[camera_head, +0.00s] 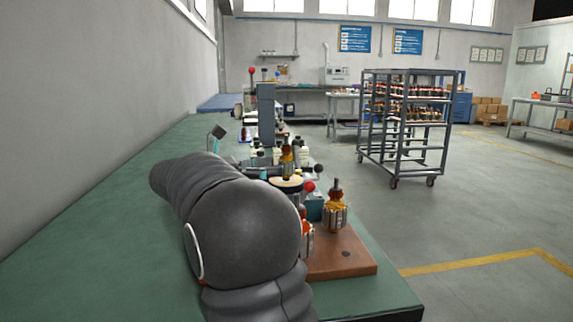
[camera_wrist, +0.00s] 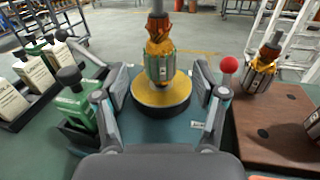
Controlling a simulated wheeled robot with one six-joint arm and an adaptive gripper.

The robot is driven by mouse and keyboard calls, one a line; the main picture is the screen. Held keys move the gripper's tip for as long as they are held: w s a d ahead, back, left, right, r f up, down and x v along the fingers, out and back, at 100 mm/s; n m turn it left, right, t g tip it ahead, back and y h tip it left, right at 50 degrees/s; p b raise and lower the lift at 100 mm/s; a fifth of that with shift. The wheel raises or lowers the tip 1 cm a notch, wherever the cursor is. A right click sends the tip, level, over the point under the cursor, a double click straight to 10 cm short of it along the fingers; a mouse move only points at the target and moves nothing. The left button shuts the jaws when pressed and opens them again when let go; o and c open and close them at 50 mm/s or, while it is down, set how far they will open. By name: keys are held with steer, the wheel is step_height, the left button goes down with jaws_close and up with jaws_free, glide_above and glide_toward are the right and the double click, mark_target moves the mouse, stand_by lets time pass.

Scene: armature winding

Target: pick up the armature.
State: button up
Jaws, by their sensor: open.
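An armature (camera_wrist: 159,62) with a grey shaft, orange-yellow winding and metal core stands upright on a round yellow-topped disc (camera_wrist: 160,108) in the wrist view. My gripper (camera_wrist: 161,88) is open, with one finger on each side of the armature and apart from it.
A red-ball lever (camera_wrist: 229,66) stands just right of the right finger. A green bottle (camera_wrist: 76,100) and several white-labelled bottles (camera_wrist: 38,74) stand to the left. The green bench (camera_head: 90,245) is bare at the left. A wheeled rack (camera_head: 405,125) stands beyond on the floor.

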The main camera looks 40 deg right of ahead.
mark_target(287, 158)
steer(key=x, duration=0.4)
steer(key=shift+s+d+r, duration=0.1)
steer(key=shift+s+d, duration=0.05)
steer(key=shift+d, duration=0.15)
steer(key=shift+c, duration=0.2)
jaws_close()
steer(key=shift+r, duration=0.1)
steer(key=shift+r, duration=0.55)
steer(key=r, duration=0.1)
steer(key=s+r, duration=0.1)
steer(key=r, duration=0.1)
steer(key=shift+d+r+p, duration=0.25)
steer(key=shift+r+p, duration=0.05)
steer(key=s+d+r, duration=0.6)
steer(key=s, duration=0.2)
steer(key=shift+s+d, duration=0.2)
